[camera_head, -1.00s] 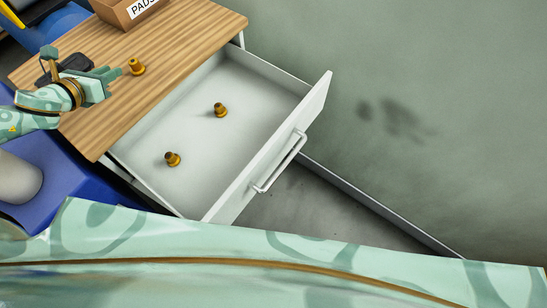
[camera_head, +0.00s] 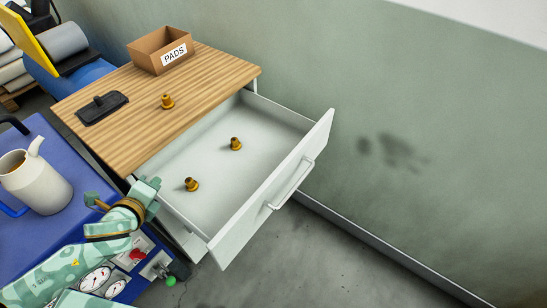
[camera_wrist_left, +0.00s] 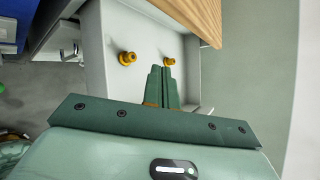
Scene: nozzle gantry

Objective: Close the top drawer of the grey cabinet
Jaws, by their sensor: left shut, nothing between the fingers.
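The grey cabinet's top drawer (camera_head: 255,157) stands pulled far out, its white front panel (camera_head: 245,215) with a bar handle (camera_head: 290,184) facing lower right. Two brass nozzles (camera_head: 236,143) (camera_head: 191,184) stand on the drawer floor. My left gripper (camera_head: 149,186) is shut and empty at the drawer's near left side, by the cabinet's front corner. In the left wrist view its shut fingers (camera_wrist_left: 162,69) point towards the drawer interior (camera_wrist_left: 150,38) and the nozzles (camera_wrist_left: 127,58). I cannot tell whether it touches the drawer. My right gripper is out of view.
The wooden cabinet top (camera_head: 150,110) holds a cardboard PADS box (camera_head: 163,56), another brass nozzle (camera_head: 167,101) and a black tool (camera_head: 102,107). A blue cart (camera_head: 45,215) with a pale jug (camera_head: 35,180) stands at left. The floor (camera_head: 330,255) beyond the drawer front is clear.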

